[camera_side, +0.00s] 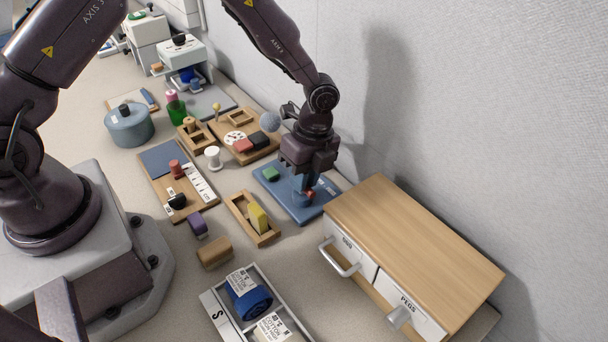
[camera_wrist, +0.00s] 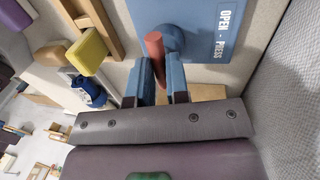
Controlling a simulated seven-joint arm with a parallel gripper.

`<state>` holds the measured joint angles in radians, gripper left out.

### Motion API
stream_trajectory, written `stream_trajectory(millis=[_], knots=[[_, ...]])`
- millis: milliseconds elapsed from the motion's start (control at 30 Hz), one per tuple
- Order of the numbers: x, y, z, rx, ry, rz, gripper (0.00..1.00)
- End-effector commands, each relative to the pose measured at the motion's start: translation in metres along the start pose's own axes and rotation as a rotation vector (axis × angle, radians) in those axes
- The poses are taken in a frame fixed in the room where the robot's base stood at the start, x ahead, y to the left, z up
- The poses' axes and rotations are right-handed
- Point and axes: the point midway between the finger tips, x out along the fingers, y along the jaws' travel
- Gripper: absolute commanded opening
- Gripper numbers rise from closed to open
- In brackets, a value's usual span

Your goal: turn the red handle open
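The red handle (camera_wrist: 154,46) is a short bar on a round blue hub (camera_wrist: 173,38), mounted on a blue panel (camera_wrist: 204,20) labelled "OPEN" and "PRESS". In the side view the panel (camera_side: 268,188) lies by the wall, and a bit of the red handle (camera_side: 310,195) shows beside the fingers. My gripper (camera_wrist: 160,72) points down at the panel. Its blue fingers are a little apart, with the near end of the red handle at the gap between their tips. Whether they press on it is unclear. My gripper (camera_side: 303,190) hides most of the hub in the side view.
A wooden-topped drawer cabinet (camera_side: 415,255) stands close to the right of the panel. The wall (camera_side: 470,100) is behind. A green block (camera_side: 270,174) sits on the panel. A wooden tray with a yellow block (camera_side: 258,218) and a box of cotton rolls (camera_side: 250,300) are in front.

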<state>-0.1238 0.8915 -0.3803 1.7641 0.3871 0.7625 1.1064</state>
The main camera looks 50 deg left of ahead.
Motion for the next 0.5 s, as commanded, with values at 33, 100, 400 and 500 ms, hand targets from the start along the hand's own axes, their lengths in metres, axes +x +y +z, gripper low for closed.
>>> stream_trajectory(millis=[33, 100, 400, 500], knots=[[-0.0002, -0.0001, 0.0, 0.0, 0.0, 0.0, 0.0], [-0.0003, -0.0002, 0.0, -0.001, 0.0, 0.0, 0.0], [-0.0005, -0.0002, 0.0002, -0.058, 0.012, -0.001, 0.0], [-0.0005, -0.0001, 0.0002, -0.111, 0.023, -0.001, 0.0]])
